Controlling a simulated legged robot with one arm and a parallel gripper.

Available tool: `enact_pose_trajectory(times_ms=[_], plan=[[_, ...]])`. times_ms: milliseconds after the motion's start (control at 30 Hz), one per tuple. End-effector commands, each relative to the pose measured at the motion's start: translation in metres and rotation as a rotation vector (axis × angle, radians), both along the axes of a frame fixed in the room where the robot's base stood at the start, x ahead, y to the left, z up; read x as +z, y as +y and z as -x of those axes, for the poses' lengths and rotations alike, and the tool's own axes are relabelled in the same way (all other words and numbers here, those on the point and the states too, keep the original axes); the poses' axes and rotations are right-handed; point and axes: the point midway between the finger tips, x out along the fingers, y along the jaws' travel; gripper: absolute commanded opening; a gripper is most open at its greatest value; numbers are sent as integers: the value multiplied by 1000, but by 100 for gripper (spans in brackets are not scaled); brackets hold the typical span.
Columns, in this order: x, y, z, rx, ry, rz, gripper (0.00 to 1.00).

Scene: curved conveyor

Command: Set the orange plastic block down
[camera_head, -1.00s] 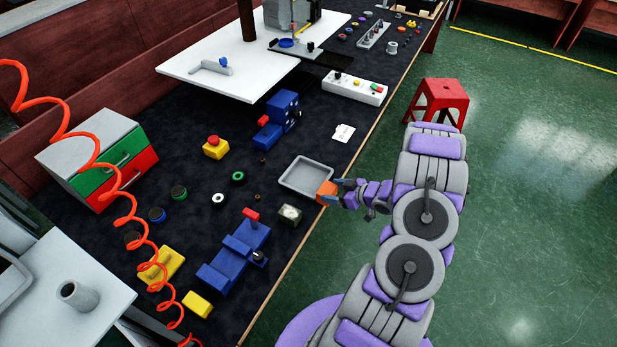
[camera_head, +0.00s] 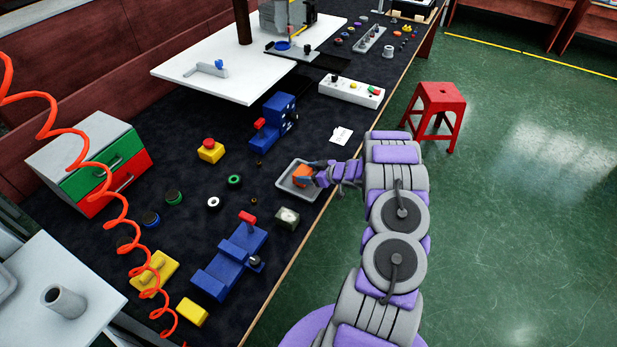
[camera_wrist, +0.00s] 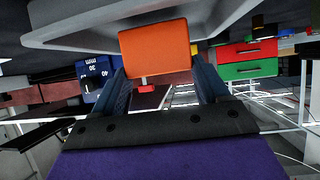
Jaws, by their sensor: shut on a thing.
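The orange plastic block (camera_head: 302,175) is held in my gripper (camera_head: 308,174), which is shut on it. In the head view the block overlaps the shallow grey tray (camera_head: 284,184) on the dark bench. In the wrist view the block (camera_wrist: 155,52) sits between the two dark fingers of my gripper (camera_wrist: 160,82). The tray's pale rim (camera_wrist: 60,38) shows close by behind the block there. I cannot tell whether the block touches the tray floor.
A small clear-topped box (camera_head: 287,218) and a blue vise-like tool (camera_head: 230,262) lie nearer on the bench. A white card (camera_head: 341,135) and a blue device (camera_head: 275,122) lie beyond the tray. A red stool (camera_head: 437,112) stands on the floor at right.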

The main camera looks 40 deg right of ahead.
Motion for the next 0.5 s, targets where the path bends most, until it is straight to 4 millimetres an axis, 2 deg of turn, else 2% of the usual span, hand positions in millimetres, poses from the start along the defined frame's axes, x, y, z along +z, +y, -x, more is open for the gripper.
enact_pose_trajectory(times_ms=[33, 67, 267, 300, 500], plan=[[-11, 0, 0, -1, 1, -3, 30], [-13, 0, 0, -1, 1, -3, 30], [-13, 1, 0, 0, 1, 0, 30], [-13, 2, 0, 0, 2, 1, 76], [-11, 4, 0, 1, 1, 4, 95]])
